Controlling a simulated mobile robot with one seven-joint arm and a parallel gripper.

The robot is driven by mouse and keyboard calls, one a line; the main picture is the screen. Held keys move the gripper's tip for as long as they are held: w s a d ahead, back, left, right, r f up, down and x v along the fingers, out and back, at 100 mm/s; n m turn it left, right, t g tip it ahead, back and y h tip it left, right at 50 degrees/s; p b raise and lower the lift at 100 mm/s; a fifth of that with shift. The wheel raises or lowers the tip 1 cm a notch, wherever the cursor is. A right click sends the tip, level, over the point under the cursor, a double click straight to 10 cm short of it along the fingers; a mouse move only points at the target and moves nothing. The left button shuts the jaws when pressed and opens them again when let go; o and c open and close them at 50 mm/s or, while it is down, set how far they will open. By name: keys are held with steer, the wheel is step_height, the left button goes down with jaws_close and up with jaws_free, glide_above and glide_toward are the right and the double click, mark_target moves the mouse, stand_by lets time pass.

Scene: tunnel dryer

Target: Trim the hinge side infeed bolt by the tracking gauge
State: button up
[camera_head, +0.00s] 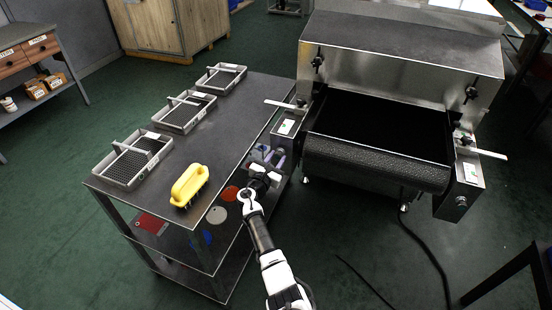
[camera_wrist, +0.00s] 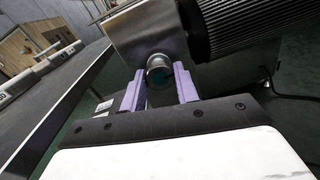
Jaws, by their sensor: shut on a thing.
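The tunnel dryer (camera_head: 400,60) stands at the right with its dark ribbed infeed belt roller (camera_head: 375,163) facing me. My gripper (camera_head: 268,155) is at the front of the dryer's left side bracket. In the wrist view, the purple fingers (camera_wrist: 159,90) stand on both sides of a round metal bolt head (camera_wrist: 157,66) and are shut on it. This bolt is hidden in the head view. The right bracket carries a similar round bolt (camera_head: 461,201). Small white-green labels, possibly gauges, sit on the left bracket (camera_head: 286,127) and right bracket (camera_head: 471,172); their readings are too small to tell.
A grey cart (camera_head: 225,140) left of my arm holds several wire-mesh trays (camera_head: 125,170) and a yellow-handled brush (camera_head: 190,184). Its edge is close to my gripper. A cable (camera_head: 425,235) lies on the green floor below the dryer. A dark frame (camera_head: 515,275) stands at lower right.

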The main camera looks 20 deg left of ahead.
steer(key=shift+f, duration=0.15)
steer(key=o, duration=1)
steer(key=shift+c, duration=0.2)
steer(key=shift+s, duration=0.1)
steer(key=s+a+b, duration=0.1)
steer(key=s, duration=1.2)
steer(key=shift+s+a, duration=0.15)
steer(key=shift+s, duration=0.2)
